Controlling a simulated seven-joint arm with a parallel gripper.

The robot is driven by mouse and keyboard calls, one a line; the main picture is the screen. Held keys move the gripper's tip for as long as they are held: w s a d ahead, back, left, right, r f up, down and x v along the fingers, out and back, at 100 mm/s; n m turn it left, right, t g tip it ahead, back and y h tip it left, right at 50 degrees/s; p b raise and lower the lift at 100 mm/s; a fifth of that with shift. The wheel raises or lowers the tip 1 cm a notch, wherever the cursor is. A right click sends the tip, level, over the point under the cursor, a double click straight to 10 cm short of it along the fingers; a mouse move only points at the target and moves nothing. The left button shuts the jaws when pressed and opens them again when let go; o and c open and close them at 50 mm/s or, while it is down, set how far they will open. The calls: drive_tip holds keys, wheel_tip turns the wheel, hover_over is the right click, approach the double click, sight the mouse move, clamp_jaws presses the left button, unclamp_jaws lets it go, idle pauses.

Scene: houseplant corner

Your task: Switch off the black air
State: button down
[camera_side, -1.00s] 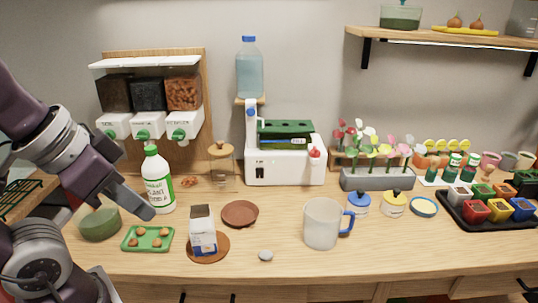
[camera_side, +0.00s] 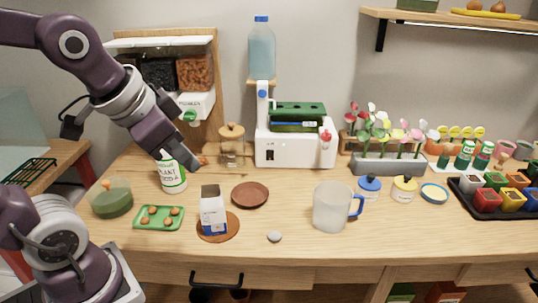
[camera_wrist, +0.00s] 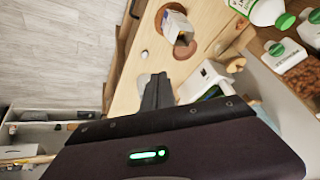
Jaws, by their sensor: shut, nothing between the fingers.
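A white machine (camera_side: 295,151) with a green top stands against the back wall, a clear blue-capped water bottle (camera_side: 262,50) above its left side. Small black marks that may be switches (camera_side: 270,155) show low on its front; I cannot tell their setting. I cannot pick out a black air device for certain. My gripper (camera_side: 186,155) is shut and empty, in front of the dispensers near the white plant-food bottle (camera_side: 172,174), left of the machine. In the wrist view my shut fingers (camera_wrist: 158,92) point toward the bench, and part of the white machine (camera_wrist: 205,82) shows beside them.
Dispensers (camera_side: 195,103) stand behind my gripper. A glass jar with a wooden lid (camera_side: 232,152), a carton (camera_side: 212,212), a brown saucer (camera_side: 250,194) and a clear jug (camera_side: 331,207) stand on the bench. Flowers in a grey planter (camera_side: 388,165) are right of the machine.

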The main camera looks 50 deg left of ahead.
sight(270, 155)
drive_tip(key=w+a+f+m, duration=0.2)
drive_tip(key=w+a+f, duration=0.2)
drive_tip(key=w, duration=0.4)
drive_tip(key=w+a+f+m+t, duration=0.1)
drive_tip(key=w+a+f, duration=0.3)
drive_tip(key=w, duration=0.4)
drive_tip(key=w+a+f+m, duration=0.3)
drive_tip(key=w+a+f, duration=0.2)
drive_tip(key=w, duration=0.4)
drive_tip(key=shift+f+t, duration=0.4)
drive_tip(key=shift+f, duration=0.2)
drive_tip(key=shift+w+a, duration=0.1)
drive_tip(key=x, duration=0.9)
drive_tip(key=shift+f, duration=0.2)
drive_tip(key=w+a, duration=0.2)
drive_tip(key=shift+w+a, duration=0.1)
drive_tip(key=shift+w, duration=0.3)
drive_tip(key=shift+w+a, duration=0.25)
drive_tip(key=shift+a, duration=0.05)
drive_tip(key=shift+r, duration=0.1)
drive_tip(key=shift+w+a, duration=0.15)
drive_tip(key=shift+w, duration=0.05)
drive_tip(key=shift+r, duration=0.15)
